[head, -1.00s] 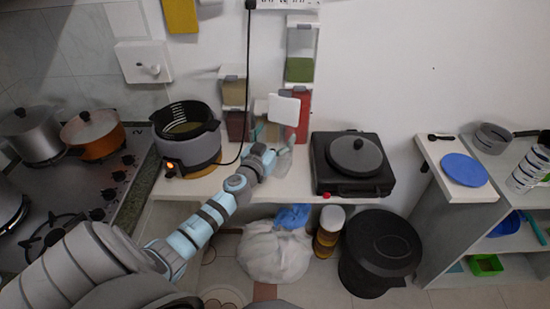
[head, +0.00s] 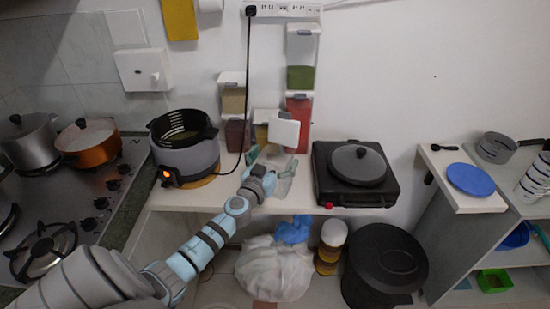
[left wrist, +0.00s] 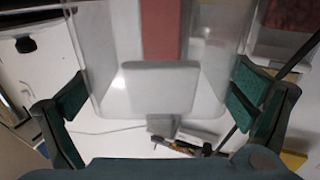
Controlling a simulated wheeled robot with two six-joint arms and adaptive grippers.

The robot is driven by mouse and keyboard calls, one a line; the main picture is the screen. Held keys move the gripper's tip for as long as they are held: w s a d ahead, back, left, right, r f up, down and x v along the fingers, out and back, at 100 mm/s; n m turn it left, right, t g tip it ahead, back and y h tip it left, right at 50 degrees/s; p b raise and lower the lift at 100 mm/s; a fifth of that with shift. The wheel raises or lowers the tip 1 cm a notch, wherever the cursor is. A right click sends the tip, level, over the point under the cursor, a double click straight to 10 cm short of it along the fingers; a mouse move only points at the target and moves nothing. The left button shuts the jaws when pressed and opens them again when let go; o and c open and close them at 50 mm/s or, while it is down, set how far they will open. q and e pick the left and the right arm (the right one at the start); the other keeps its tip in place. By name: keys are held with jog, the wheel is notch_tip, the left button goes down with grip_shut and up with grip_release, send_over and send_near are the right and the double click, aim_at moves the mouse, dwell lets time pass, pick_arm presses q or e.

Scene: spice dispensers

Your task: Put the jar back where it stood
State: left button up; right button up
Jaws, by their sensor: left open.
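A clear jar with a white square flap (head: 284,132) is low in front of the wall dispensers, above the counter's back part. My left gripper (head: 268,166) is at its lower part, with the fingers open. In the left wrist view, the clear jar (left wrist: 205,90) fills the space between the two green fingers (left wrist: 155,98), one on each side. I cannot tell whether the fingers touch it. Dispensers hang on the wall: a left column with an olive one (head: 233,98) above a dark red one (head: 236,134), and a green one (head: 301,76) above a red one (head: 299,112). My right gripper is not in view.
A rice cooker (head: 185,150) stands left on the counter, with a black cord (head: 248,80) hanging near the jar. A black hotplate with a lidded pan (head: 357,165) stands to the right. A yellowish jar (head: 262,134) is partly hidden behind the flap.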

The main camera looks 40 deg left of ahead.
pick_arm(q)
jog(key=shift+s+r, duration=0.1)
jog(key=shift+r, duration=0.05)
jog(key=b+v, duration=0.1)
jog(key=v, duration=1)
jog(key=s+a+f+g, duration=0.1)
jog(key=s+f+g, duration=0.4)
jog(key=f, duration=0.9)
jog(key=s+a+f+g, duration=0.1)
jog(key=s+f+g, duration=0.2)
jog(key=s+f, duration=0.8)
jog(key=s+d+f+m+g+h, duration=0.1)
jog(key=s+d+f+g, duration=0.1)
jog(key=s+d+f, duration=0.3)
jog(key=s+d+f+m+g+h, duration=0.1)
jog(key=s+d+f+g, duration=0.2)
jog(key=s+f, duration=0.7)
jog(key=s+d+f+m+g+h, duration=0.1)
jog(key=s+d+f+g, duration=0.2)
jog(key=s+d+f, duration=0.3)
jog(key=shift+s+d+f+h, duration=0.35)
jog(key=shift+s+f, duration=0.5)
jog(key=shift+s, duration=0.25)
